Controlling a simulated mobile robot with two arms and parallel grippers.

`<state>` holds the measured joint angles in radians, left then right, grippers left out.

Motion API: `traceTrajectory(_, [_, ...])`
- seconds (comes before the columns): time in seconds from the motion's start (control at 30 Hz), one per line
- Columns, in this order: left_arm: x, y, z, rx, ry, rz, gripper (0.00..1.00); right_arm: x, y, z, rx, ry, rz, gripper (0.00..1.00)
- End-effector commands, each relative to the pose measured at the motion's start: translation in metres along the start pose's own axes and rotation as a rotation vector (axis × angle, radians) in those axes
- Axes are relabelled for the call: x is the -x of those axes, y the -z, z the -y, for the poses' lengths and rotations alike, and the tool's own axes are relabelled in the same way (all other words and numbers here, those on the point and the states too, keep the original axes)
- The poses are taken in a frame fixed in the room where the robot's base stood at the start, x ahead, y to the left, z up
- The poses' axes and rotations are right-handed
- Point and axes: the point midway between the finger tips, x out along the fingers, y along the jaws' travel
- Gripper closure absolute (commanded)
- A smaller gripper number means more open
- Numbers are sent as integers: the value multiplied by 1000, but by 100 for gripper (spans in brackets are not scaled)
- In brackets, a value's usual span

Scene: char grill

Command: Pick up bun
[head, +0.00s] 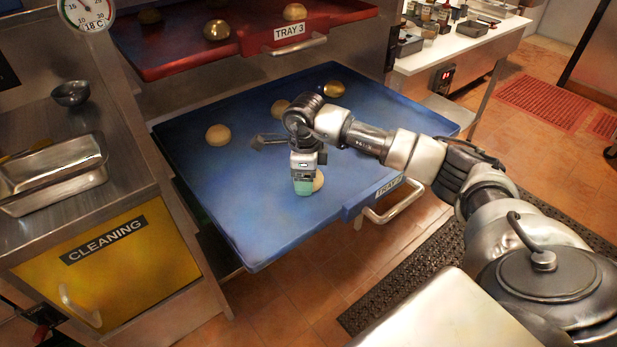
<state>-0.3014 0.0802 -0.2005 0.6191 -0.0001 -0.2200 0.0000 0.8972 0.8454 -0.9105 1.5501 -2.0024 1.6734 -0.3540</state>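My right gripper (304,187) points down over the front part of a blue tray (235,215). A pale round bun (319,181) shows partly from behind its green-tipped end. The gripper hides the rest of that bun, and I cannot tell whether the fingers touch it or are closed on it. Other buns on the blue tray are a pale one (218,134) at the left, a pale one (280,108) behind my arm's wrist, and a shiny browner one (334,89) at the back. My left gripper is not in view.
A red tray (190,62) labelled TRAY 3 sits above and behind, with several buns. The blue tray has a front handle (395,206). A steel counter with a metal pan (55,180) and small bowl (71,93) stands left, above a yellow CLEANING front (110,275).

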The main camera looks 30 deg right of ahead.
Motion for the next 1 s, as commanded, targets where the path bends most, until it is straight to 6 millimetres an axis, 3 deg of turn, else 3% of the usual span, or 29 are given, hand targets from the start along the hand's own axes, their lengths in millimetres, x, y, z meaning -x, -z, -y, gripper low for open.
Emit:
traceTrajectory(0.37, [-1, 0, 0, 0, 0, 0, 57, 3, 0, 0, 0, 1, 1, 52])
traceTrajectory(0.57, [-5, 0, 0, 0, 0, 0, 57, 22, 0, 1, 0, 4, 3, 52])
traceTrajectory(0.67, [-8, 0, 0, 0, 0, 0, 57, 42, -1, 1, 1, 6, 5, 52])
traceTrajectory(1.0, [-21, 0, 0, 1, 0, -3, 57, 85, 77, -12, -3, 5, -1, 52])
